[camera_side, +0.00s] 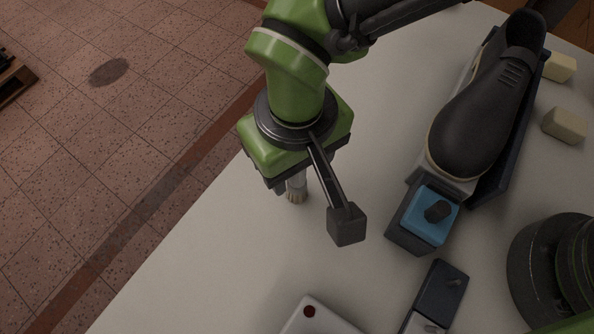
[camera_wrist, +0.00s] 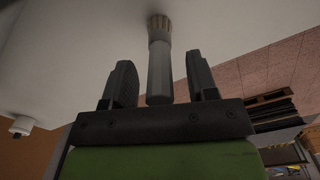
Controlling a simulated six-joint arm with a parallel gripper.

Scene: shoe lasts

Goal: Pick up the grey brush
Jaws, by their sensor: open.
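The grey brush (camera_wrist: 160,75) has a pale grey cylindrical handle and a tan bristle end. In the wrist view it lies between the two dark fingers of my gripper (camera_wrist: 160,62), with a visible gap on each side. In the side view the brush (camera_side: 296,187) shows just below my gripper (camera_side: 287,186), bristles down towards the white table. Its upper part is hidden by the gripper there. My gripper is open and points down. I cannot tell whether the bristles touch the table.
The white table (camera_side: 215,245) is clear around the brush, and its edge runs along the left. A black shoe (camera_side: 480,105) is at upper right.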

